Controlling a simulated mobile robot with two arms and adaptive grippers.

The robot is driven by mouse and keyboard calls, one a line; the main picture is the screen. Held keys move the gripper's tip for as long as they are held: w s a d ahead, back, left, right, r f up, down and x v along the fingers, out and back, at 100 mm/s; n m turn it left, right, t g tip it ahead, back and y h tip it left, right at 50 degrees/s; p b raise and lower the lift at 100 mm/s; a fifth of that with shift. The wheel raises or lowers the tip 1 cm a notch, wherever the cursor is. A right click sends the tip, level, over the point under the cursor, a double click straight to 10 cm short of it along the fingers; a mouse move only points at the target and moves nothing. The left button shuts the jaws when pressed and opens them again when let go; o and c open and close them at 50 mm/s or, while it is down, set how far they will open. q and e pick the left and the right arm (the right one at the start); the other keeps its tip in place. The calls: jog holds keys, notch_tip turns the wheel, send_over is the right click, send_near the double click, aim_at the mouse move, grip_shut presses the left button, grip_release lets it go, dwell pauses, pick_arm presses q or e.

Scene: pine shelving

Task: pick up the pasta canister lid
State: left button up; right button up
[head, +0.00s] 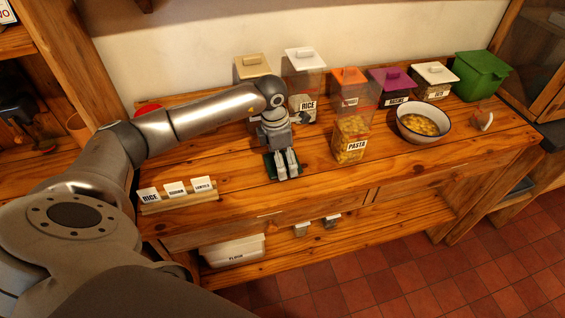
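The clear pasta canister (350,148), labelled PASTA and partly filled with yellow pasta, stands upright on the wooden counter; I see no lid on it. A dark green flat piece (270,169), which looks like a lid, lies on the counter to its left, mostly hidden under my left gripper. My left gripper (286,173) points down right over this piece, its two fingers close together. I cannot tell whether they grip a knob on it. My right gripper is not in view.
Lidded canisters line the wall, including one labelled RICE (303,87), an orange-lidded one (350,77) and a purple-lidded one (391,80). A green box (481,75) and a filled bowl (405,133) stand right. A card rack (180,203) sits front left. The counter's front middle is clear.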

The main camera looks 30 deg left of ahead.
pick_arm(q)
jog(key=shift+c, duration=1.2)
